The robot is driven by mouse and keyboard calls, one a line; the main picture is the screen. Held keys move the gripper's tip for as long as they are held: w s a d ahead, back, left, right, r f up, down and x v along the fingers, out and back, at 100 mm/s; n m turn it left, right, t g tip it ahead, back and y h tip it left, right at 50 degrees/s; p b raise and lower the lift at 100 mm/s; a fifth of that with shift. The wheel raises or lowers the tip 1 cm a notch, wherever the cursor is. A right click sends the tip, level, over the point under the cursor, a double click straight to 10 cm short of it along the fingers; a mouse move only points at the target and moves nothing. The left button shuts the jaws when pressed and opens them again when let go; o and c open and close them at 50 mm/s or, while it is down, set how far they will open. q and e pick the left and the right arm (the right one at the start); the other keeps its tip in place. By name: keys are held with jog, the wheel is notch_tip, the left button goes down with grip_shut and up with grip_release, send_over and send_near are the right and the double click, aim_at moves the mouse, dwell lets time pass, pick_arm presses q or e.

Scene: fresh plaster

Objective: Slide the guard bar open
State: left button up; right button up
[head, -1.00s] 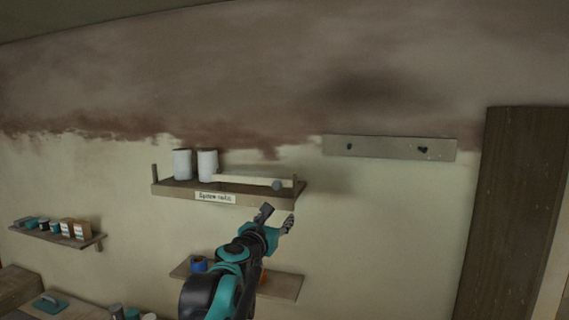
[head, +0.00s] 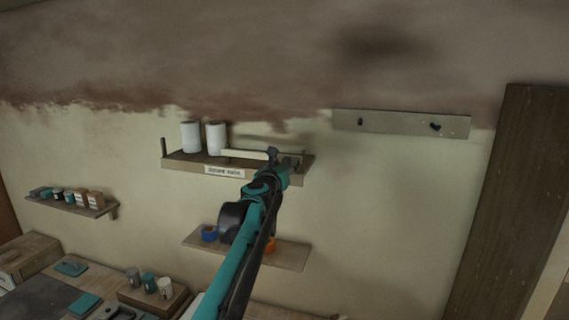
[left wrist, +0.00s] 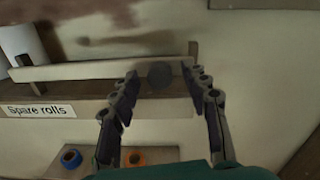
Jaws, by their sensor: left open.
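The guard bar (head: 243,154) is a pale rail across the front of the upper shelf, right of two white rolls. It also shows in the left wrist view (left wrist: 80,70), ending at the right near a short upright post (left wrist: 193,50). A dark round knob (left wrist: 160,75) sits near the bar's right end. My left gripper (head: 284,158) is at the shelf's right end. In the left wrist view the left gripper (left wrist: 163,82) is open, with one finger on each side of the knob. I cannot tell whether either finger touches it. My right gripper is not in view.
The upper shelf (head: 190,164) carries a "Spare rolls" label (head: 225,172). A lower shelf (head: 290,256) holds blue and orange tape rolls. A hook board (head: 400,123) is on the wall at right. The wall below that board is clear.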

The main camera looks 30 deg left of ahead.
pick_arm(q)
jog(key=shift+d, duration=0.1)
grip_shut()
jog(key=s+a, duration=0.3)
jog(key=a, duration=1)
jog(key=s+a+p, duration=0.1)
jog(key=s+a, duration=0.2)
jog(key=a, duration=1)
jog(key=shift+s+a, duration=0.2)
jog(key=shift+a, duration=0.15)
grip_release()
jog(key=shift+a, duration=0.2)
